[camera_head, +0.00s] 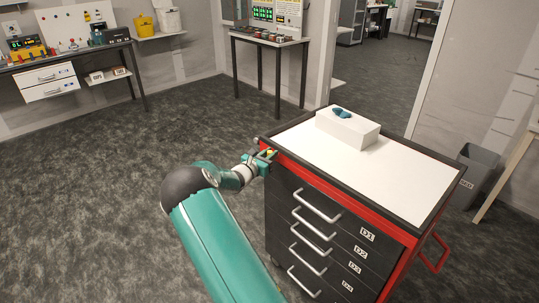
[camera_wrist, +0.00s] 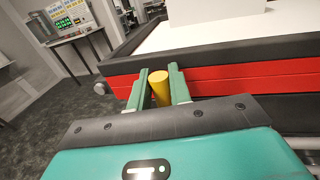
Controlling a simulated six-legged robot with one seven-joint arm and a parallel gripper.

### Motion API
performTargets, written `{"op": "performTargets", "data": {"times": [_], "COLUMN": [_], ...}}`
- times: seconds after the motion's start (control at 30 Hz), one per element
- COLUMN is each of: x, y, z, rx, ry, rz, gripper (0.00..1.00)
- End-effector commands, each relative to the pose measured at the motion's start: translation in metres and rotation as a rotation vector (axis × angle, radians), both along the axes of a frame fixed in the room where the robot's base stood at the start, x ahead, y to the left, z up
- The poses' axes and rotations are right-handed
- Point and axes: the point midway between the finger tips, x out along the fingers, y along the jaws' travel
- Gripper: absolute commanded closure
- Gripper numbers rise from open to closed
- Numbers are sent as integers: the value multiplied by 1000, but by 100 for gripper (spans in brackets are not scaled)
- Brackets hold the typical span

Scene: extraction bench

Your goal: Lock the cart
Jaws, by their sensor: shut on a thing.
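The cart (camera_head: 421,172) stands at the right of the head view, with a white top, a black rim, a red frame and black drawers with silver handles. My gripper (camera_head: 266,156) is at the cart's near left upper corner. In the wrist view its two green fingers (camera_wrist: 162,90) stand on either side of a yellow cylindrical knob (camera_wrist: 160,86) in front of the red band. The gripper is shut on this knob. The knob's lower part is hidden behind the gripper body.
A white box (camera_head: 348,131) with a blue object (camera_head: 341,113) on it sits on the cart top. A red side handle (camera_head: 434,254) sticks out at the right. A grey bin (camera_head: 478,172) stands beyond the cart. Benches line the back wall; the carpet at left is clear.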

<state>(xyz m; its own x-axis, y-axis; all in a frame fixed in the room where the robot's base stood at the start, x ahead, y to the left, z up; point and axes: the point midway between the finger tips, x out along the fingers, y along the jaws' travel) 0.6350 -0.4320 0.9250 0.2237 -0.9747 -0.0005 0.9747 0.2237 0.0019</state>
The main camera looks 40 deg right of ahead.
Motion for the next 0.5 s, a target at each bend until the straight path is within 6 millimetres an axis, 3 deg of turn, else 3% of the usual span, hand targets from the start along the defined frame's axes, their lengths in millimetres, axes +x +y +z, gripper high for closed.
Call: {"op": "performTargets", "data": {"times": [0.27,0.5], "x": [-2,-6], "y": [0,0], "z": [-1,-2], "rx": [0,4], "ry": [-58,-209], "rz": [0,0], "gripper": [100,100]}}
